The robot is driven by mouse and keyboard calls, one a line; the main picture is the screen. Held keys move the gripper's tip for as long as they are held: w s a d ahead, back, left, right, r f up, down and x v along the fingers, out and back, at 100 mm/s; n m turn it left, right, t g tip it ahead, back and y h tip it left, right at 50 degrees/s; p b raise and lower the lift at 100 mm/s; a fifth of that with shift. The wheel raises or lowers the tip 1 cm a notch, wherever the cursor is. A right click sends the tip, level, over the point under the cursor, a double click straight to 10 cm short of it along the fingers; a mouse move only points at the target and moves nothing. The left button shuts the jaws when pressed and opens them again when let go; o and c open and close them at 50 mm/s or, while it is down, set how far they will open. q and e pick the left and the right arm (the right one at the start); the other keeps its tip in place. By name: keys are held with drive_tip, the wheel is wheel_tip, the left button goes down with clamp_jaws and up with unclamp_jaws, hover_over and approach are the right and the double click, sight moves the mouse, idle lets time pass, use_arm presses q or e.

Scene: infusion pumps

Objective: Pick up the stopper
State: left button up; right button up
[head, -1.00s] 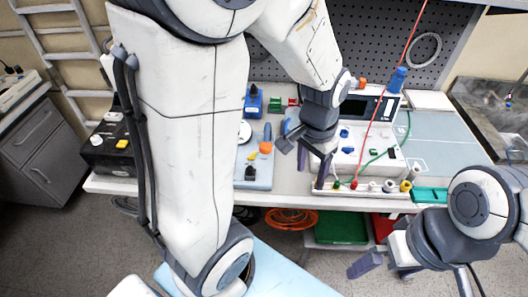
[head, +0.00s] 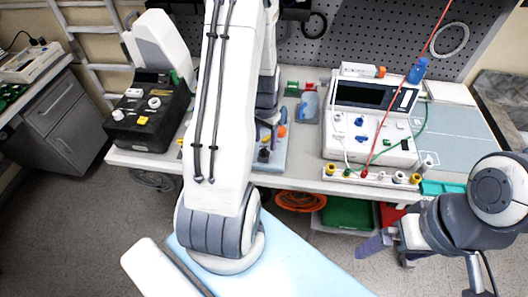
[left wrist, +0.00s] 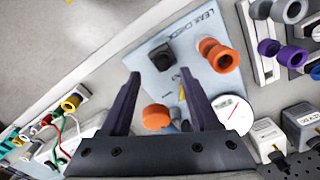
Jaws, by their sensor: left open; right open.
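My left gripper (left wrist: 161,88) is open over the pale blue "LEAK CHECK" panel (left wrist: 205,85). An orange round-topped piece (left wrist: 157,117) sits between its fingers in the left wrist view, and I see no contact. It also shows in the head view (head: 282,131). A flanged orange spool-like piece (left wrist: 220,57) and a black knob (left wrist: 162,57) stand on the panel outside the fingers. I cannot tell for certain which piece is the stopper. In the head view my left arm hides most of this gripper. My right gripper (head: 388,250) is open and empty before the table.
A white pump device (head: 368,125) stands right of the panel, with a strip of coloured plugs (head: 345,171) in front. A red line and a green line run there. A black device (head: 150,115) stands at the left. Purple and grey spools (left wrist: 290,55) are near the left gripper.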

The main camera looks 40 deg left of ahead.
sight(264, 150)
use_arm(q)
drive_tip(key=shift+s+f, duration=0.1)
drive_tip(key=shift+f, duration=0.35)
drive_tip(key=f+p, duration=0.1)
drive_tip(key=f, duration=0.2)
drive_tip(key=shift+a+p, duration=0.2)
drive_tip(key=shift+p, duration=0.15)
drive_tip(key=shift+f, duration=0.45)
clamp_jaws()
